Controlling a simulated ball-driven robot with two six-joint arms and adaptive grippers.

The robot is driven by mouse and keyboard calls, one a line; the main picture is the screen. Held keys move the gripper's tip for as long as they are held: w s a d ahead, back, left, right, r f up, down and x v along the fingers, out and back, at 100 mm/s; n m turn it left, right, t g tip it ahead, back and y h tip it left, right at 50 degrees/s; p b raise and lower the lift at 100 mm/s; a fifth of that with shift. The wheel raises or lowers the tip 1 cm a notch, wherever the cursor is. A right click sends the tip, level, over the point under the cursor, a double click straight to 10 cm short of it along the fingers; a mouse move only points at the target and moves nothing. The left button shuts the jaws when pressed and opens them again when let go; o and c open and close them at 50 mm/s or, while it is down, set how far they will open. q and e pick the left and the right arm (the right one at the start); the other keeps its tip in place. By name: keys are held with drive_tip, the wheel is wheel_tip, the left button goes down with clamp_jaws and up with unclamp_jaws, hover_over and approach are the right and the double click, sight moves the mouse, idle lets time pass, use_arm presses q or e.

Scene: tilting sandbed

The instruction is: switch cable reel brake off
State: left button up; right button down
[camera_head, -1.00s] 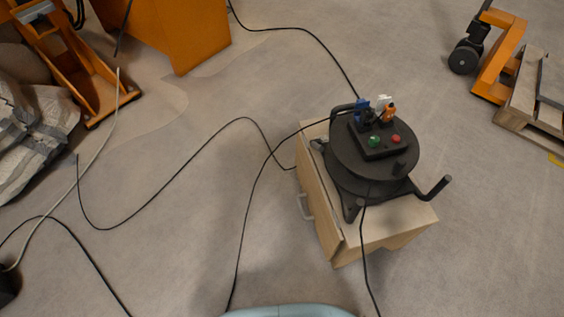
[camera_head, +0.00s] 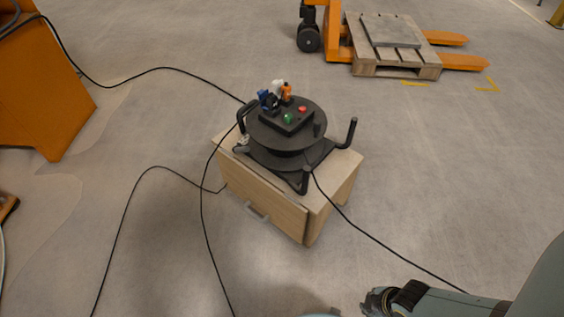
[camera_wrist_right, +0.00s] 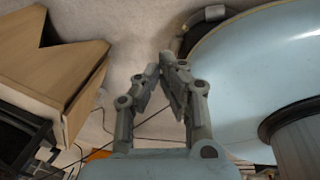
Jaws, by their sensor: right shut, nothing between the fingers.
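The black cable reel (camera_head: 287,132) stands on a small wooden cabinet (camera_head: 265,197) in the middle of the head view. On its top is a black box with a green button (camera_head: 287,118), a red button (camera_head: 302,109) and blue, white and orange connectors. I cannot tell which part is the brake. My right gripper (camera_head: 370,301) is low at the bottom right of the head view, apart from the cabinet and reel. In the right wrist view its fingertips (camera_wrist_right: 167,62) come together, shut and empty. My left gripper is out of view.
Black cables (camera_head: 204,210) run over the floor, and one passes close by my right gripper. An orange pallet jack with a wooden pallet (camera_head: 397,68) stands at the back. An orange cabinet (camera_head: 40,90) is at the left.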

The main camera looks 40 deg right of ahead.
use_arm(q)
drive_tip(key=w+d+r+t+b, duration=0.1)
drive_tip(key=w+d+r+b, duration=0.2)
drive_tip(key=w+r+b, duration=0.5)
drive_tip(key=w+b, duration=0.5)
drive_tip(key=b, duration=0.5)
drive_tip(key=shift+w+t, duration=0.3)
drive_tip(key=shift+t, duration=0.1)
use_arm(e)
drive_tip(key=w+a+r+n+t, duration=0.2)
drive_tip(key=w+n, duration=0.3)
drive_tip(key=w, duration=0.9)
drive_tip(key=w+a+r+n+t, duration=0.1)
drive_tip(key=w+r+n+t, duration=0.2)
drive_tip(key=w, duration=1.1)
drive_tip(key=w+a+r+n+t, duration=0.2)
drive_tip(key=w+n, duration=0.7)
drive_tip(key=w, duration=0.6)
drive_tip(key=r+t, duration=0.1)
drive_tip(key=t, duration=0.1)
drive_tip(key=shift+a+t+y, duration=0.3)
drive_tip(key=shift+a, duration=0.05)
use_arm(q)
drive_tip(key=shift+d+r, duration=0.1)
use_arm(e)
drive_tip(key=shift+w, duration=0.1)
